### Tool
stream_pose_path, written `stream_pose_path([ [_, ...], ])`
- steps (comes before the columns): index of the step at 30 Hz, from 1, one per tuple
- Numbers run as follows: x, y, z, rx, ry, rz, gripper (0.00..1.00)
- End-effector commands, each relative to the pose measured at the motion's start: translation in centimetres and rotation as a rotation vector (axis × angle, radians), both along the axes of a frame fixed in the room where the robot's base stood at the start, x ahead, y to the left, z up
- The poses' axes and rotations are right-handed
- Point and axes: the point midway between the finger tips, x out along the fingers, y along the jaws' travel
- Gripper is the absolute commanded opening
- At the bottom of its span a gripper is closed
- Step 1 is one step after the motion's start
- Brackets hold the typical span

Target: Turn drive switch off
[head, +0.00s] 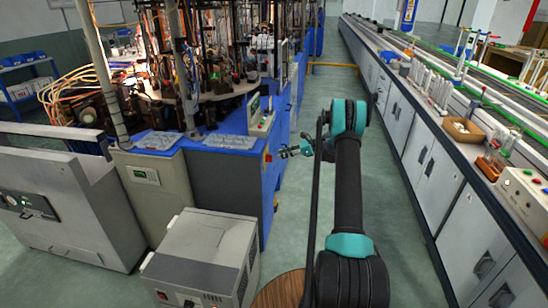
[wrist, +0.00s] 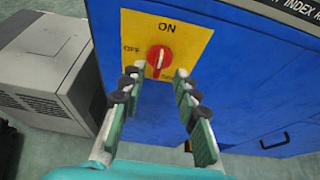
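The drive switch (wrist: 159,58) is a red rotary knob on a yellow plate (wrist: 185,34) fixed to a blue cabinet. The plate reads ON above the knob and OFF to its left. The knob's handle stands nearly upright, in line with ON. In the wrist view my gripper (wrist: 156,76) is open, with its two fingertips just below and either side of the knob. Nothing is between the fingers; whether they touch the knob I cannot tell.
The blue cabinet (head: 226,178) belongs to a large machine on the left. A grey box unit (head: 203,256) stands on the floor in front of it. A long workbench (head: 440,165) with glassware runs along the right.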

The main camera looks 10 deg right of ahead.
Motion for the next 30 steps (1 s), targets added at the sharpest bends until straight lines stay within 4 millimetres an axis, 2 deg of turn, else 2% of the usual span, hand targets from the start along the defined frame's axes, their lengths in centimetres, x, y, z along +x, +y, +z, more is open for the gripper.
stream_pose_path([
  [3,0.6,2.0,-0.8,0.0,-0.001,0.002,0.31],
  [9,1.3,4.1,-1.8,0.0,-0.001,0.0,0.31],
  [22,1.6,4.8,-2.1,0.0,0.0,-0.001,0.31],
  [30,1.6,4.8,-2.1,0.0,-0.001,0.0,0.0],
])
